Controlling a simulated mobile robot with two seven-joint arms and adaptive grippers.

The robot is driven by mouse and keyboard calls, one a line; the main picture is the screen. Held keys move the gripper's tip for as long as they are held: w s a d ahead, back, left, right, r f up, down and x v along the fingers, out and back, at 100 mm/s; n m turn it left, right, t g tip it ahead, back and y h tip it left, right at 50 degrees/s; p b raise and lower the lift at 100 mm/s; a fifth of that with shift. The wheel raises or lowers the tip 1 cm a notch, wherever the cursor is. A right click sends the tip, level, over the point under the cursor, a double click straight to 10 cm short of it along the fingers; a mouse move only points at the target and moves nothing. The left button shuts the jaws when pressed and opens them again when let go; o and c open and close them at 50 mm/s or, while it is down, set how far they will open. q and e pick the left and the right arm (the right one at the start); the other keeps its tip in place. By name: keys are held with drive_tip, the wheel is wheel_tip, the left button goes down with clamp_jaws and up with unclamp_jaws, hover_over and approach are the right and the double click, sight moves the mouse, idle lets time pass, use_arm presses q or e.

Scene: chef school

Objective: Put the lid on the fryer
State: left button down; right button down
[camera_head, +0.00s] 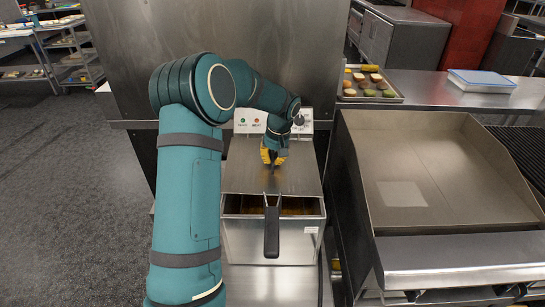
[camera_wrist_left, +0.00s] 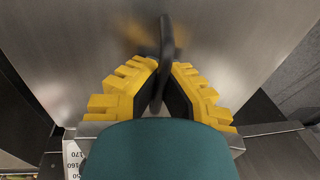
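The fryer (camera_head: 245,237) is a steel box in the middle of the head view, with a control panel at its back. Its flat metal lid (camera_head: 245,180) lies over the rear part of the opening; whether it rests on the rim or hovers cannot be told. Golden-brown contents show in the uncovered front strip. My left gripper (camera_head: 273,157), with yellow fingers, is above the lid. In the left wrist view its fingers (camera_wrist_left: 164,75) are closed around the lid's thin black handle (camera_wrist_left: 165,42). My right gripper is in neither view.
A black basket handle (camera_head: 272,232) sticks out over the fryer's front. A flat griddle (camera_head: 440,165) stands to the right. Behind it, a counter holds a food tray (camera_head: 395,96) and a blue-edged container (camera_head: 482,80). Open floor (camera_head: 75,200) is at left.

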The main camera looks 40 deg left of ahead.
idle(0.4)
use_arm(q)
drive_tip(key=c, duration=1.1)
unclamp_jaws()
drive_tip(key=shift+o, duration=0.2)
wheel_tip(320, 180, up, 12)
drive_tip(key=d, duration=0.2)
drive_tip(key=shift+w, duration=0.3)
